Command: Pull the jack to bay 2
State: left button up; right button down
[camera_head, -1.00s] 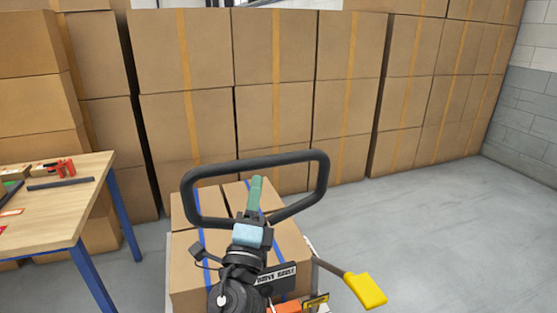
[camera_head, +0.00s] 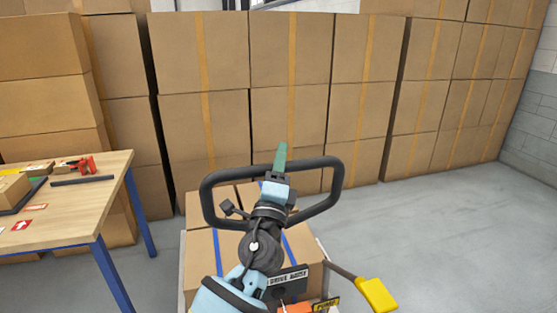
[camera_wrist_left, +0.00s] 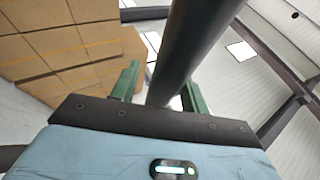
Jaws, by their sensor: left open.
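The jack's black loop handle (camera_head: 238,174) stands in the middle of the head view. A yellow paddle (camera_head: 377,295) sticks out to its right. Strapped cartons (camera_head: 204,255) stand low behind the handle. My left gripper (camera_head: 281,160) is at the handle's top bar, its green fingers reaching past it. In the left wrist view, the green fingers (camera_wrist_left: 160,90) are apart and the dark bar (camera_wrist_left: 192,45) runs up through the gap between them. Contact with the bar cannot be told. My left arm hides part of the handle and jack. My right gripper does not show.
A wooden workbench (camera_head: 85,205) with blue legs and small items stands at left. Tall stacks of cartons (camera_head: 285,60) form a wall behind. Grey floor (camera_head: 440,230) is clear to the right. Signs reading DRIVE ASSIST (camera_head: 288,279) and PUMP (camera_head: 325,305) sit low on the jack.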

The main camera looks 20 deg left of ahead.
pick_arm(q)
grip_shut()
dwell(0.3)
jog(key=shift+f, duration=0.1)
